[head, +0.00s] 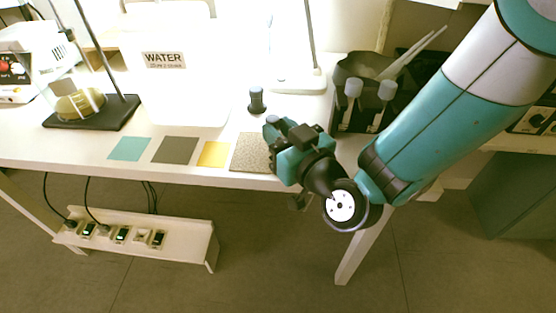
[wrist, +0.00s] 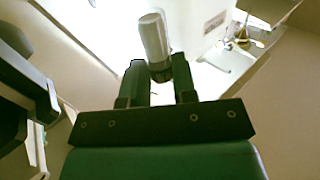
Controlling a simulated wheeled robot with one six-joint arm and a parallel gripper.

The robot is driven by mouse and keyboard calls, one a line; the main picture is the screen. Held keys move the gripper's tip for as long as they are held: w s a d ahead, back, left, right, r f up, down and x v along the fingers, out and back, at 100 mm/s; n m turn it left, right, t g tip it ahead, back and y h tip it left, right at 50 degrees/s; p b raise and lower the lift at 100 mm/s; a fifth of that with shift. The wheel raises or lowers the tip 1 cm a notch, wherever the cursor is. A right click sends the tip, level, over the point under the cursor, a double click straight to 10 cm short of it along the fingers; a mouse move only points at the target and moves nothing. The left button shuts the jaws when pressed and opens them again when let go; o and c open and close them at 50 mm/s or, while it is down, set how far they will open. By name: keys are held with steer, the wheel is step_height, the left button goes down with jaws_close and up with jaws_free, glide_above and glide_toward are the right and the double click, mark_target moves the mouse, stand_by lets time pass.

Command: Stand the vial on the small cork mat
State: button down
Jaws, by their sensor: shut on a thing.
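My gripper (head: 276,136) is above the front edge of the white table, over the right side of a speckled beige mat that looks like cork (head: 249,154). In the wrist view my gripper (wrist: 160,78) has both fingers closed on a vial (wrist: 154,36). The vial shows as a pale grey cylinder with a dark band where the fingers hold it. In the head view the vial is hidden by the gripper, so its height above the mat cannot be told. Part of the mat's right side is covered by the gripper.
Yellow (head: 213,154), dark olive (head: 175,150) and teal (head: 129,149) mats lie to the left. A dark bottle (head: 257,101) stands behind the cork mat. A dark rack (head: 370,121) with grey-topped bottles is at right. A WATER container (head: 170,95) stands behind the mats.

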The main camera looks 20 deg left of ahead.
step_height(320, 180, down, 5)
steer(key=b, duration=0.4)
steer(key=shift+r, duration=0.4)
steer(key=shift+f, duration=0.2)
steer(key=c, duration=0.9)
jaws_free()
